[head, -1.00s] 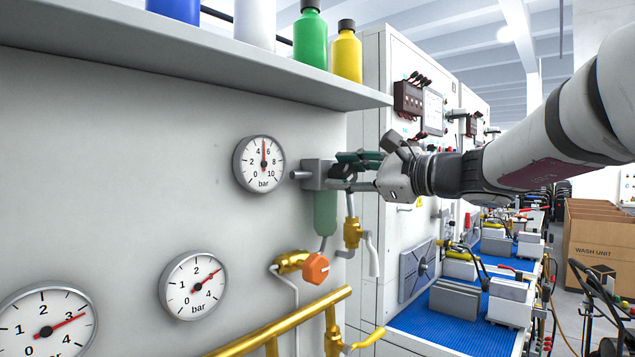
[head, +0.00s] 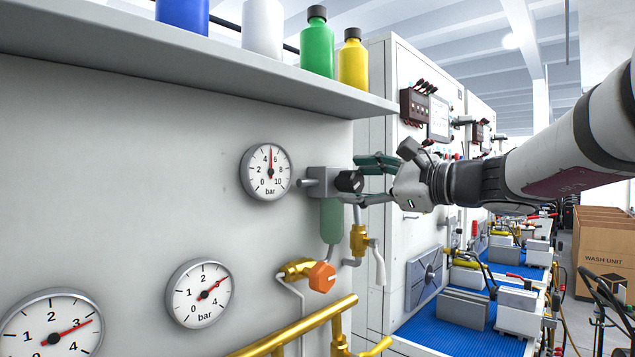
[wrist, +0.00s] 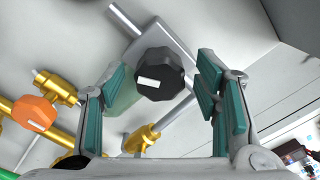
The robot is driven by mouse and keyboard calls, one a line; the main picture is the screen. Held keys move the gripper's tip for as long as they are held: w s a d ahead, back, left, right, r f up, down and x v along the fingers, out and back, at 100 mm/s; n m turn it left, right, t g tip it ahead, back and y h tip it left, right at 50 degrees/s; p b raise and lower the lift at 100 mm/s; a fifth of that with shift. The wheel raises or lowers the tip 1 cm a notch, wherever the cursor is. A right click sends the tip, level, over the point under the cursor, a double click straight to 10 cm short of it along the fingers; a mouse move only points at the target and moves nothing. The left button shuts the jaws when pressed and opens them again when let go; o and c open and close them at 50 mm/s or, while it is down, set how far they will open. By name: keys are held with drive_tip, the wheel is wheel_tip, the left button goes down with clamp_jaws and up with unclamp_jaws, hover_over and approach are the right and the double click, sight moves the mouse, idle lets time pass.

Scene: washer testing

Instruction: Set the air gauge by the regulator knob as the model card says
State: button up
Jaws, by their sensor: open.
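The air gauge (head: 267,171) is a round white dial on the grey wall, marked 0 to 10 bar. Its red needle points almost straight up, between 4 and 6, near 5. The regulator (head: 322,182), a grey block with a green bowl below, sits right of it. Its black knob (head: 349,181) faces right; in the wrist view the ribbed knob (wrist: 172,76) carries a white mark. My gripper (head: 373,180) is open, its green-padded fingers just right of the knob. In the wrist view they stand either side of it, apart from it. I cannot make out a model card.
Two other bar gauges (head: 200,293) (head: 51,325) hang lower left. Below the regulator are brass pipes (head: 300,325), an orange knob (head: 322,277) and a brass valve (head: 359,240). A shelf (head: 200,68) with bottles overhangs. Cabinets and a blue bench (head: 440,330) stand right.

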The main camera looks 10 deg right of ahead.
drive_tip(key=v, duration=1)
drive_tip(key=shift+s, duration=0.15)
drive_tip(key=shift+d, duration=0.1)
idle(0.7)
drive_tip(key=s+a+f+n+g+h, duration=0.2)
drive_tip(key=s+a+f+n+g, duration=0.65)
drive_tip(key=f, duration=0.65)
drive_tip(key=s+d+f+n+g+h, duration=0.1)
drive_tip(key=s+d+f+n+h, duration=0.1)
drive_tip(key=s+f+n+h, duration=0.6)
drive_tip(key=shift+s+f+n+h, duration=0.4)
drive_tip(key=shift+s+f+n, duration=1.25)
drive_tip(key=shift+s+f, duration=1.15)
drive_tip(key=shift+s+r, duration=0.2)
drive_tip(key=shift+r, duration=0.05)
